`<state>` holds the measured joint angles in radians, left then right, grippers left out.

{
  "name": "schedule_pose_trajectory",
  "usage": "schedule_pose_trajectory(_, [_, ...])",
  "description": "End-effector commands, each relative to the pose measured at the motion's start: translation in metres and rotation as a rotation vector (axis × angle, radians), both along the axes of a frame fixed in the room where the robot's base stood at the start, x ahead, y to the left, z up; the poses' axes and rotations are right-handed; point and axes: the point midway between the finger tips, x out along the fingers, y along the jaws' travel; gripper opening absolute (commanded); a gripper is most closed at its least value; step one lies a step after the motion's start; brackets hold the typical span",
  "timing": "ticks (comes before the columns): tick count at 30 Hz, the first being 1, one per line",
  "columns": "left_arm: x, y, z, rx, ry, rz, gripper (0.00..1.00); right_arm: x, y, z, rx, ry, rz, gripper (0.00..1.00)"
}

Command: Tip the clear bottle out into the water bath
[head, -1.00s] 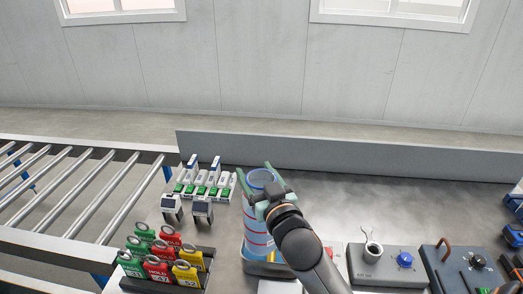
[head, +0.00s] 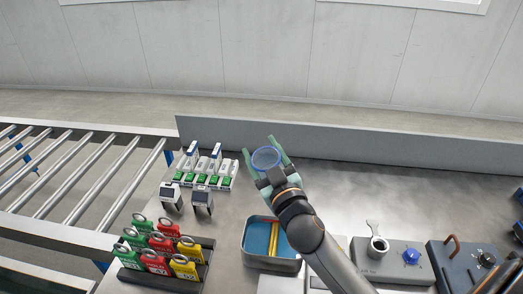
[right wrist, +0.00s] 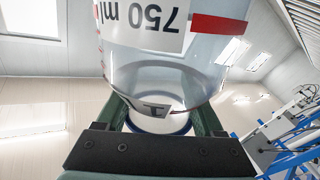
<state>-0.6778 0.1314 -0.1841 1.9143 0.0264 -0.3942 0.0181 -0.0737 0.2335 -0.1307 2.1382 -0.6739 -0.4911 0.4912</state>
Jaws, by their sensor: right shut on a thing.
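My right gripper (head: 267,166) is shut on the clear bottle (head: 266,157), held above the bench beyond the bath. In the head view only a blue-rimmed round end of the bottle shows between the green fingers. The right wrist view shows the bottle's clear wall (right wrist: 180,68) close up, with an upside-down 750 ml label and red marks. I cannot tell whether liquid is in it. The water bath (head: 249,259) is a grey tray with a blue inside and a yellow strip, nearer than the gripper and beside my right forearm. My left gripper is not in view.
A rack of red, green and yellow numbered tags (head: 203,262) stands left of the bath. Small white and green devices (head: 208,172) stand behind it. Grey control boxes (head: 398,262) stand at the right. The bench's back middle is clear below a raised panel (head: 350,153).

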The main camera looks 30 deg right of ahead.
Motion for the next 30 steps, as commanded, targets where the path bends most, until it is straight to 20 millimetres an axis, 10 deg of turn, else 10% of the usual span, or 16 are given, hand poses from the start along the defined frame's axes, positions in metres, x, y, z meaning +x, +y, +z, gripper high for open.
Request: schedule_pose_trajectory(30, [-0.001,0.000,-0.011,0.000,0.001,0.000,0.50,-0.001,0.002,-0.016,-0.289,-0.077,0.001,0.00])
